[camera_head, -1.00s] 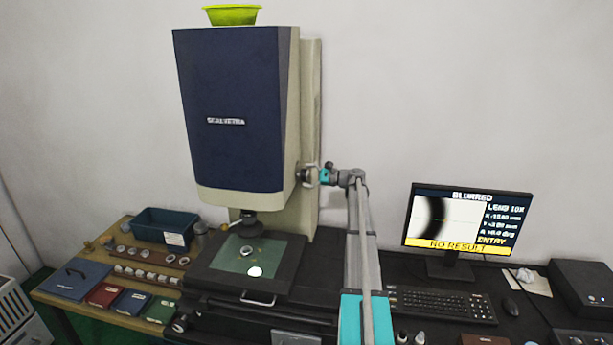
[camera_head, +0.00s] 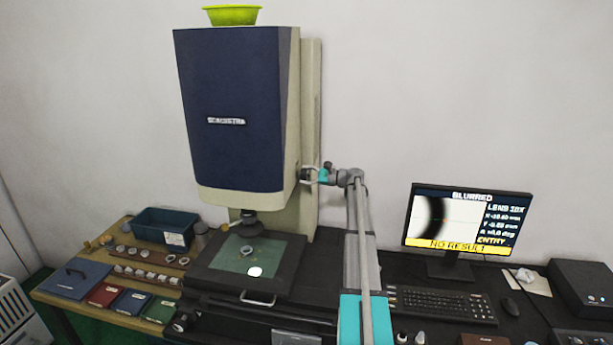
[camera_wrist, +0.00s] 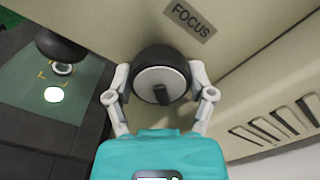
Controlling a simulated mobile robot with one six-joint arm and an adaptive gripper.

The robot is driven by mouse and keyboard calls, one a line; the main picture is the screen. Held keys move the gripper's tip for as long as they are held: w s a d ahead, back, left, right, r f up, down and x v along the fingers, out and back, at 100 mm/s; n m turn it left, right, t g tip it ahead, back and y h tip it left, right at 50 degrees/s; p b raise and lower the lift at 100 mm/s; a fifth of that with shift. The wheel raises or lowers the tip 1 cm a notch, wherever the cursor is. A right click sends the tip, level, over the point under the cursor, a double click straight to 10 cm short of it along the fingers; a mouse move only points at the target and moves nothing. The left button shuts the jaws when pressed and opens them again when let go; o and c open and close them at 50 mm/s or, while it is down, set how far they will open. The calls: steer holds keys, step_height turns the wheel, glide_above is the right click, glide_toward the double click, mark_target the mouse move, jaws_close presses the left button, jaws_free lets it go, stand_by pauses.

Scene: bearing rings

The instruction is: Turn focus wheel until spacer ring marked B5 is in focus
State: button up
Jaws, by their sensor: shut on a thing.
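The focus wheel (camera_wrist: 160,84) is a black knob with a silver face, under a FOCUS label (camera_wrist: 190,20) in the wrist view. My gripper (camera_wrist: 160,88) is shut on the wheel, one finger on each side. In the head view my gripper (camera_head: 308,175) is at the right side of the measuring machine (camera_head: 230,110). A ring (camera_head: 247,250) sits on the glass stage (camera_head: 225,258) under the lens; it also shows in the wrist view (camera_wrist: 62,69). Its marking is too small to read. The monitor (camera_head: 465,225) reads BLURRED and NO RESULT, with a dark soft-edged arc.
A bright spot (camera_head: 255,272) lies on the stage glass. Several rings stand on the left table near a teal bin (camera_head: 165,228). A keyboard (camera_head: 440,304) and mouse (camera_head: 510,307) lie below the monitor. A green bowl (camera_head: 231,15) tops the machine.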

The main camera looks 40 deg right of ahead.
steer(key=shift+w+n, duration=0.1)
steer(key=shift+n, duration=3.3)
steer(key=o, duration=1.1)
steer(key=shift+a, duration=0.1)
steer(key=shift+s, duration=0.2)
steer(key=v, duration=1.2)
